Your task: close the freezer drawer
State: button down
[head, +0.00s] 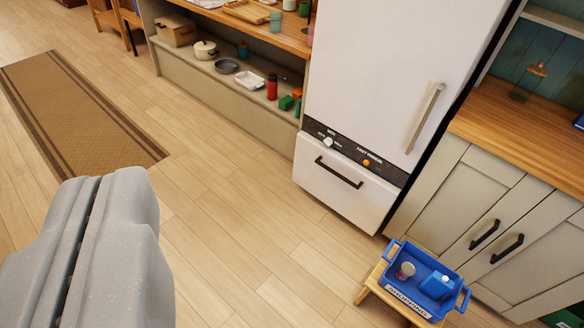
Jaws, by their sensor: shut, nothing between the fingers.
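The freezer drawer (335,195) is the white front with a black bar handle (339,172) at the bottom of the white fridge-freezer (385,65), right of centre. Its front looks at most slightly forward of the control strip above it; no inside shows, and I cannot tell the exact gap. My gripper (98,182) is the large grey shape at lower left. Its fingers are shut together with nothing between them. It is well apart from the drawer, to its left and nearer the camera.
A blue shopping basket (462,297) holding a few items sits on a small wooden stool (372,282), right of and in front of the drawer. Cabinets (500,235) stand at right, a low shelf (225,92) at left. A brown runner (75,115) lies on otherwise clear floor.

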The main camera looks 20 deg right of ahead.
aim_at(363, 197)
jog(key=u, duration=0.05)
jog(key=i, duration=0.45)
jog(key=z, duration=0.75)
jog(key=i, duration=1.1)
jog(key=z, duration=0.9)
jog(key=i, duration=0.35)
jog(key=z, duration=0.25)
